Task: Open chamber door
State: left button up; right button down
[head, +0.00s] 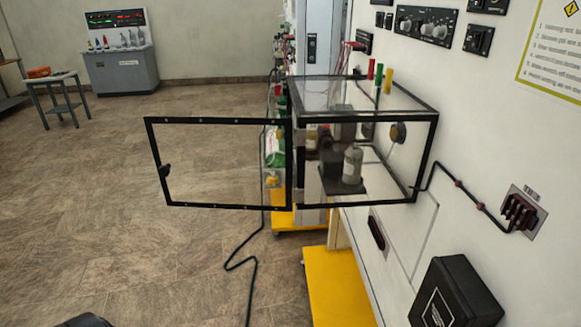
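The chamber (367,93) is a clear box with a black frame, fixed to the white panel on the right. Its door (215,119) is a clear pane in a black frame. The door stands wide open, swung out to the left from the chamber's left front edge. A small black handle (164,170) is on the door's far left edge. Inside the chamber a grey bottle (352,165) stands on a dark base. Neither gripper can be made out. A dark shape at the bottom left edge is too cut off to identify.
A black box (455,295) sticks out from the panel at lower right. A yellow base (338,290) lies below the chamber. A black cable (238,262) runs over the floor. A small table (58,95) and a grey console (122,72) stand far back left. The left floor is clear.

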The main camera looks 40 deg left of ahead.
aim_at(163, 171)
jog(key=j+z, duration=0.8)
jog(key=z, duration=0.15)
jog(key=k+j+z, duration=0.1)
jog(key=j+z, duration=0.25)
jog(key=z, duration=0.15)
jog(key=k+j+z, duration=0.25)
jog(key=z, duration=0.2)
jog(key=k+j+z, duration=0.55)
jog(key=z, duration=0.3)
jog(key=k+z, duration=1.25)
jog(key=z, duration=0.15)
jog(key=k+j+z, duration=0.1)
jog(key=k+z, duration=0.6)
jog(key=i+j, duration=0.05)
